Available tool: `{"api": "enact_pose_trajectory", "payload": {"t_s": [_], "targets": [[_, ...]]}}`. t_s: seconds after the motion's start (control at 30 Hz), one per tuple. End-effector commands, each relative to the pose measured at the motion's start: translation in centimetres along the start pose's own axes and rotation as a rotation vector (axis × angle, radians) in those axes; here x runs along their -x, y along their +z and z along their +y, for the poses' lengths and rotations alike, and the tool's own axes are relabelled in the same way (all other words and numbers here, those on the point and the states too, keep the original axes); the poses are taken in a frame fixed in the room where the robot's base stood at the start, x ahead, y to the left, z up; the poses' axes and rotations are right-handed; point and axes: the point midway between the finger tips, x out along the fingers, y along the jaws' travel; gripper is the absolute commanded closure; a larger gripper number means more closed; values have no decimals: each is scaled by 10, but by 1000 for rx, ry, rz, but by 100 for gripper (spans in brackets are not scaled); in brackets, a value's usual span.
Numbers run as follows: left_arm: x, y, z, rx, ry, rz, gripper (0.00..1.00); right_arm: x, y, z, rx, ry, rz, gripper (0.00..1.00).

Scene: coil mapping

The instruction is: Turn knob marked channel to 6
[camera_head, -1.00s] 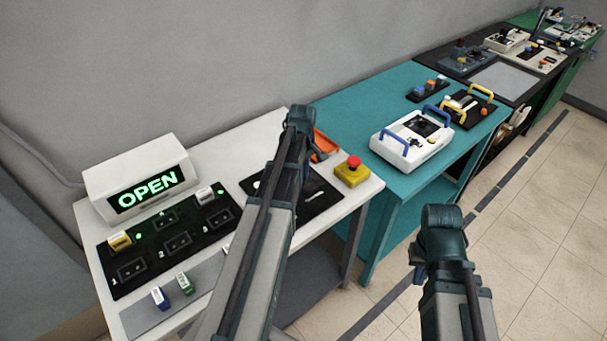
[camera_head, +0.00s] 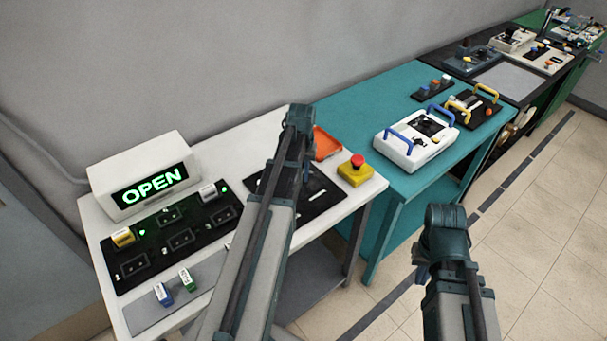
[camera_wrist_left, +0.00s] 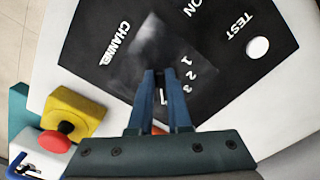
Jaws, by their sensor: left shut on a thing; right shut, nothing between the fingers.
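The black panel (camera_head: 320,200) lies on the white table, partly behind my left arm. The left wrist view shows its "CHANNEL" label (camera_wrist_left: 115,43), the numerals 1, 2, 3 (camera_wrist_left: 187,74) and a white round button (camera_wrist_left: 258,47) beside "TEST". My left gripper (camera_wrist_left: 161,80) is over the panel between the label and numerals, shut on what appears to be the channel knob. A small white mark (camera_wrist_left: 163,97) shows between its fingers; the knob's body and pointer direction are mostly hidden. My right gripper (camera_head: 424,270) is shut and empty, largely hidden by its arm, away from the tables.
A yellow box with a red button (camera_head: 357,162) stands right of the panel, an orange tray (camera_head: 327,143) behind it. Left are a lit "OPEN" sign (camera_head: 153,185) and a socket board (camera_head: 155,262). A teal table (camera_head: 350,105) holds a white blue-handled device (camera_head: 408,150).

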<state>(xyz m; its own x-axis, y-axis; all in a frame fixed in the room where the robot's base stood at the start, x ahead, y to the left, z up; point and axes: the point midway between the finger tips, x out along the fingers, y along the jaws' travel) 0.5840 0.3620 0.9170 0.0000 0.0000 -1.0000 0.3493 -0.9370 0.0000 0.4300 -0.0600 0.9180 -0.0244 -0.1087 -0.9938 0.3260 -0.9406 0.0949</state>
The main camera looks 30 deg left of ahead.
Motion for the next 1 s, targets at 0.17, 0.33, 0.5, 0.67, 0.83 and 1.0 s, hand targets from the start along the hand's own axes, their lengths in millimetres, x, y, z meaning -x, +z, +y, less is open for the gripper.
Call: {"api": "enact_pose_trajectory", "payload": {"t_s": [0.17, 0.33, 0.5, 0.67, 0.83, 1.0], "targets": [[0, 0, -3, -157, 0, 0, 100, 0, 0, 0, 0, 0, 0, 100], [0, -1, -4, -286, 0, 0, 100, 0, 0, 0, 0, 0, 0, 100], [0, -1, -6, -386, 0, 0, 100, 0, 0, 0, 0, 0, 0, 100], [0, -2, -6, -450, 0, 0, 100, 0, 0, 0, 0, 0, 0, 100], [0, -2, -7, -488, 0, 0, 100, 0, 0, 0, 0, 0, 0, 100], [0, -2, -7, -503, 0, 0, 100, 0, 0, 0, 0, 0, 0, 100]]}}
